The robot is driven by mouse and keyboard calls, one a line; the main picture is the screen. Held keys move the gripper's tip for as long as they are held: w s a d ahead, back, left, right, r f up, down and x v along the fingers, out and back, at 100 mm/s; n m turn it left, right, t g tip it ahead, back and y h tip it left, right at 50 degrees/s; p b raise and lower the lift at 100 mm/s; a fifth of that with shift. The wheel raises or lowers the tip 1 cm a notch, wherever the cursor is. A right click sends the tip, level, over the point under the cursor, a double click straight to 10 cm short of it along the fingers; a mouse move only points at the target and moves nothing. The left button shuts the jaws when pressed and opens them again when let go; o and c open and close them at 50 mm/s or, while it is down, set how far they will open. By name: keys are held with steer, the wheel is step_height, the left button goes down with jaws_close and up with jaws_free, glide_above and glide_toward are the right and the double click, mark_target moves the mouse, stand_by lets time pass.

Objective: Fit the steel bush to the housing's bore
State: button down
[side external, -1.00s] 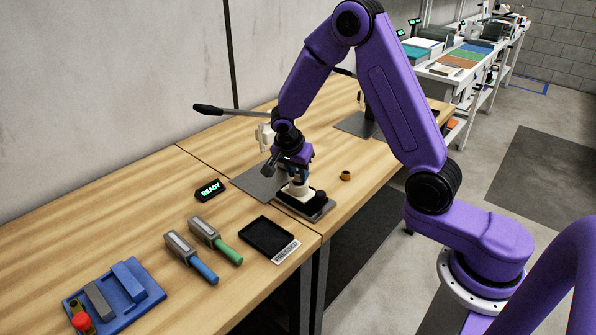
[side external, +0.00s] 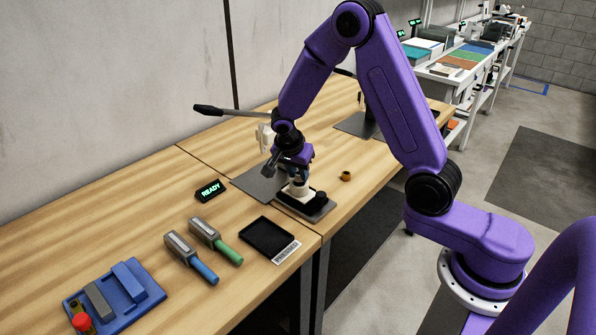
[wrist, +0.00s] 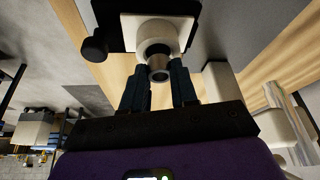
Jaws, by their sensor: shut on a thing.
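My gripper (side external: 299,177) is above the white housing (side external: 297,194), pointing down. In the wrist view its two dark fingers (wrist: 160,78) are shut on the steel bush (wrist: 159,74), a short grey metal cylinder with a dark opening. The bush lines up closely with the round white boss of the housing (wrist: 157,34). I cannot tell whether it is in the bore or just at its mouth, as the bore is hidden. In the side view the fingers cover the bush.
The housing sits on a dark base plate (side external: 317,214) with a black knob. A brown ring (side external: 345,176) stands to its right. A black tray (side external: 267,237), two handled tools (side external: 190,257), a READY display (side external: 209,189) and a blue rack (side external: 141,293) lie leftward. A long lever (side external: 235,112) is behind.

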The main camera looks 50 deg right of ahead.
steer(key=shift+f, duration=0.3)
steer(key=shift+f, duration=0.25)
steer(key=shift+s+f, duration=0.1)
steer(key=shift+f, duration=0.05)
stand_by(0.8)
steer(key=c, duration=0.9)
jaws_free()
steer(key=shift+o, duration=0.6)
steer(key=shift+a+r, duration=0.25)
steer(key=shift+r, duration=0.2)
steer(key=v, duration=1.6)
steer(key=shift+r, duration=0.4)
